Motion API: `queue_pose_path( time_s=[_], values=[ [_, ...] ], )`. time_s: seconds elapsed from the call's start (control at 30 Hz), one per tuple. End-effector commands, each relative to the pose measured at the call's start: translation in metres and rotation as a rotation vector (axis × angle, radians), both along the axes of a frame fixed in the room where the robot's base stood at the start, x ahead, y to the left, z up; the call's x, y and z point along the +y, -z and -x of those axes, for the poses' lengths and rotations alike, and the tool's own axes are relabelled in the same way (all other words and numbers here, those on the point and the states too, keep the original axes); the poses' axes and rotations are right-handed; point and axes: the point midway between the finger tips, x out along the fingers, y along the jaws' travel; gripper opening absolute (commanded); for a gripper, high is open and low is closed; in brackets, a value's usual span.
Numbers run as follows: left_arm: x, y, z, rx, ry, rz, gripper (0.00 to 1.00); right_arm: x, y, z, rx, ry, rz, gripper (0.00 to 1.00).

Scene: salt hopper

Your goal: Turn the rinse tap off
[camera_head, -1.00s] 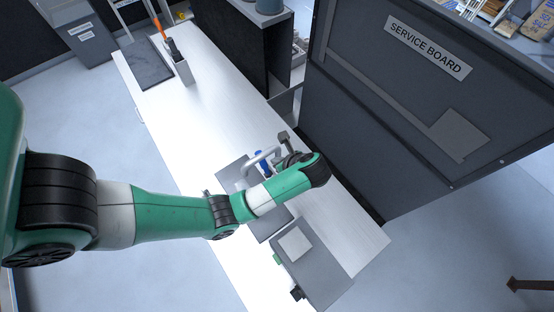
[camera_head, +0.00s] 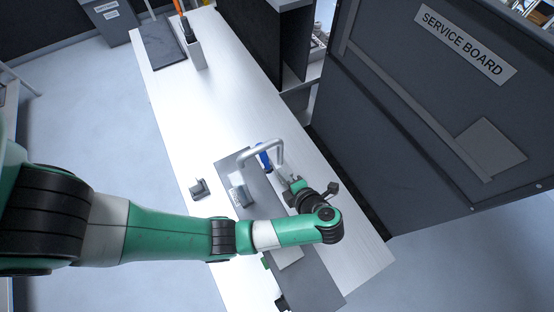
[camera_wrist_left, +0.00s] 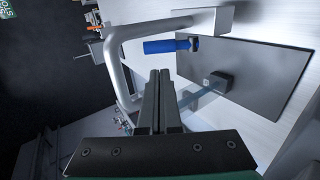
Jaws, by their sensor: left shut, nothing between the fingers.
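The rinse tap is a pale grey bent pipe (camera_head: 262,147) with a blue lever (camera_head: 264,159), standing at the middle of the bench. In the left wrist view the pipe (camera_wrist_left: 118,62) arches at the left and the blue lever (camera_wrist_left: 167,46) lies level across the top. A translucent bluish streak (camera_wrist_left: 203,92), which looks like running water, shows below the lever. My left gripper (camera_head: 288,180) is just to the lower right of the tap. In the wrist view its fingers (camera_wrist_left: 160,75) are shut and empty, tips a little below the lever, apparently not touching it. My right gripper is out of view.
A dark grey plate (camera_head: 226,164) lies around the tap on the white bench (camera_head: 204,130). A small dark block (camera_head: 198,187) sits to its left. The dark service board (camera_head: 420,130) rises on the right. A holder (camera_head: 195,55) stands at the far end. The bench between is clear.

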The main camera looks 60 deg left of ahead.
Motion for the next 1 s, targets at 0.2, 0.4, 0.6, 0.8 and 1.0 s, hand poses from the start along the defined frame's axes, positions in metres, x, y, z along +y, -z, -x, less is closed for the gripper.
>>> queue_pose_path(
  time_s=[0.2,0.4,0.6,0.8,1.0],
  values=[
    [0.034,0.037,0.004,-0.004,-0.007,0.001,0.0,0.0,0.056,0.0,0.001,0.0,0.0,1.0],
    [0.07,0.048,0.007,0.002,-0.006,0.0,0.0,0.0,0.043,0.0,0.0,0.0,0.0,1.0],
    [0.097,0.067,0.009,0.001,-0.005,0.001,0.0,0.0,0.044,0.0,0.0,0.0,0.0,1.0],
    [0.106,0.074,0.009,-0.001,-0.003,0.002,0.0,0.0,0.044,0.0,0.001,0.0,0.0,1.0],
    [0.107,0.074,0.009,-0.002,-0.003,0.001,0.0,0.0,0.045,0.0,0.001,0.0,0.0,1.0]
  ],
)
